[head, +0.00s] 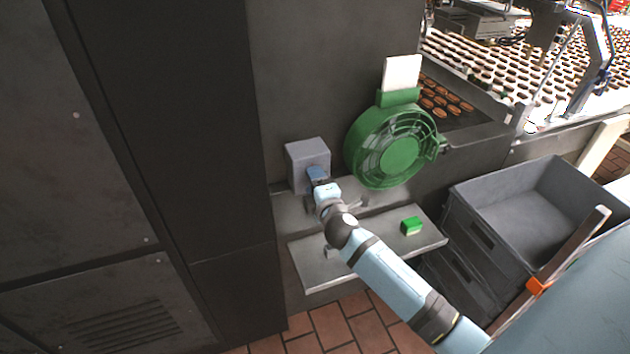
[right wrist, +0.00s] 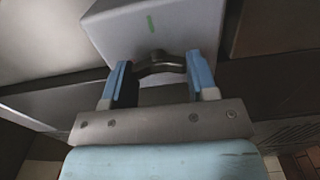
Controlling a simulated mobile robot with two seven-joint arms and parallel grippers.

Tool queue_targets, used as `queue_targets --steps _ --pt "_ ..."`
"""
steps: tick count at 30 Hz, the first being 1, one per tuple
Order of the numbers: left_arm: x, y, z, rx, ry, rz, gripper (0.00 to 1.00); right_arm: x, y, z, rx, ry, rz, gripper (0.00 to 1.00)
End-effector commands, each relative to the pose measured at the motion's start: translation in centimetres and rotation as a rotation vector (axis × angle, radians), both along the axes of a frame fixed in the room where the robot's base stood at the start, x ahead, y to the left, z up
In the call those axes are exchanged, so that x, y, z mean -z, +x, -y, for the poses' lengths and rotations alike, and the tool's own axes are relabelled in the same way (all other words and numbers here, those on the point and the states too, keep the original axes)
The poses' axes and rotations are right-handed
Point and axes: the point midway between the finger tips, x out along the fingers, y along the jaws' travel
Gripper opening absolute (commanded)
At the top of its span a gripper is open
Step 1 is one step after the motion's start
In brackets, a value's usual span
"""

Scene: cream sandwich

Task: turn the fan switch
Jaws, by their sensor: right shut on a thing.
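The fan switch is a grey box (head: 308,158) on the dark wall, left of the green fan (head: 397,150). In the right wrist view the box (right wrist: 165,25) has a short green mark on its face and a dark knob (right wrist: 157,64) below it. My right gripper (head: 316,175) is at the front of the box. Its blue fingers (right wrist: 157,80) stand on either side of the knob and are shut on it. The knob is largely hidden by my gripper in the head view. My left gripper is not in view.
A grey metal shelf (head: 305,268) below the switch holds a small green block (head: 411,226). Grey crates (head: 463,205) stand at the right. A conveyor with many round biscuits (head: 510,75) runs at the upper right. A tiled floor (head: 335,325) lies below.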

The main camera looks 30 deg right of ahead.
Motion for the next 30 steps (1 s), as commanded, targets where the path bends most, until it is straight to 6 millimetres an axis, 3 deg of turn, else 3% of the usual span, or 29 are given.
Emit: queue_targets --steps 18,19,21,30 --pt "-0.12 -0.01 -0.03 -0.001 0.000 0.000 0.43 -0.03 0.02 0.01 0.000 -0.038 -0.008 0.29" --pt "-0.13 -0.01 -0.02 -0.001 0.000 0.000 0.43 -0.03 0.02 0.01 0.000 -0.038 -0.008 0.60" --pt "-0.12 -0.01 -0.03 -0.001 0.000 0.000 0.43 -0.02 0.01 0.00 0.000 -0.038 -0.008 0.76" --pt "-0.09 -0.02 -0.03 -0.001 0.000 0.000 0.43 0.04 -0.10 -0.02 0.000 -0.036 -0.009 0.79"
